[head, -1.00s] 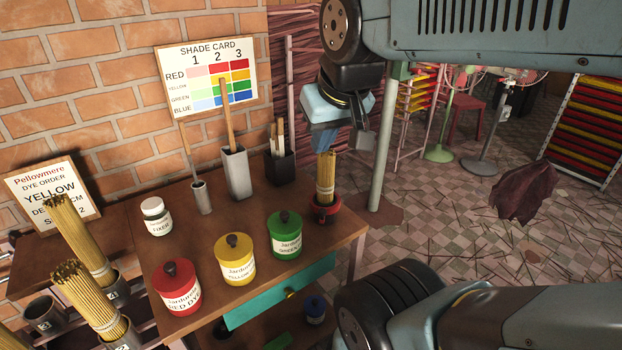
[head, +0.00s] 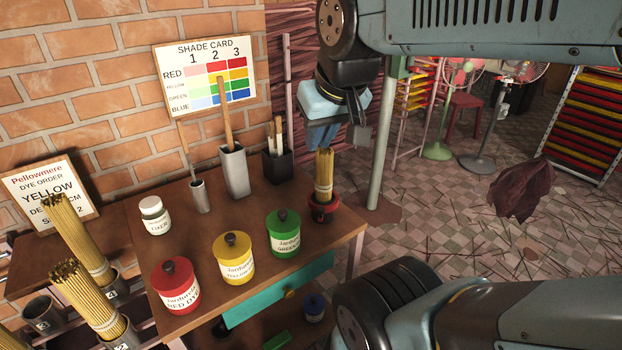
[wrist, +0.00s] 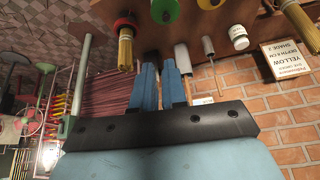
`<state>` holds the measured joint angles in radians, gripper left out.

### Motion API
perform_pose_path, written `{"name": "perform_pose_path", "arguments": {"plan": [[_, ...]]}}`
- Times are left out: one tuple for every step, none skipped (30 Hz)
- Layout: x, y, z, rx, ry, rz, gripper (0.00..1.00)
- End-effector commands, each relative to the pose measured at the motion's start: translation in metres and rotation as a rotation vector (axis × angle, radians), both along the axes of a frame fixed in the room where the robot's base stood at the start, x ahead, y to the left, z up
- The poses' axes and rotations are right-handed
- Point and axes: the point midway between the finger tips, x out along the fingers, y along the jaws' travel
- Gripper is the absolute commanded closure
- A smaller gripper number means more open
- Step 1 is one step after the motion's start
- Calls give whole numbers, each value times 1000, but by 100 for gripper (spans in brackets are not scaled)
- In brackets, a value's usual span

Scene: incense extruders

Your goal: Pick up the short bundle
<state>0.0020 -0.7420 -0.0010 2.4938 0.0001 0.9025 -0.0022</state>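The short bundle (head: 324,172) is a bunch of yellow sticks standing upright in a small red cup (head: 327,212) at the table's right corner. It also shows at the upper left of the wrist view (wrist: 125,50). My gripper (head: 335,142) points down just above and behind the bundle's top in the head view, apart from it. In the wrist view its two blue fingers (wrist: 160,72) stand a little apart with nothing held between them, and the bundle lies to their left.
Red (head: 176,285), yellow (head: 234,260) and green (head: 284,235) dye jars stand on the table (head: 200,240). A white holder (head: 234,172) and a black holder (head: 277,166) stand behind. Taller yellow bundles (head: 76,238) are at left. A grey post (head: 383,150) rises behind the bundle.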

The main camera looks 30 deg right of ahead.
Motion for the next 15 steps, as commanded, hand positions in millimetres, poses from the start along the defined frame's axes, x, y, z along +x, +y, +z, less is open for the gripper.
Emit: {"name": "perform_pose_path", "arguments": {"plan": [[4, -1, 1, 0, 9, -2, 83], [7, -3, 1, 0, 16, -4, 80], [12, -4, 1, -1, 28, -7, 76], [17, -6, 2, -1, 39, -9, 73], [22, -9, 2, 0, 50, -13, 70], [30, -12, 3, 0, 67, -18, 66], [36, -15, 3, 0, 80, -21, 64], [42, -17, 3, 1, 93, -25, 61], [50, -21, 3, 0, 110, -28, 57], [57, -24, 2, 1, 122, -31, 54], [63, -26, 2, 1, 135, -34, 51], [71, -31, 1, 1, 152, -39, 47], [77, -34, 0, 2, 165, -42, 44], [84, -37, -1, 2, 178, -44, 42], [92, -41, -3, 3, 195, -48, 38]]}}
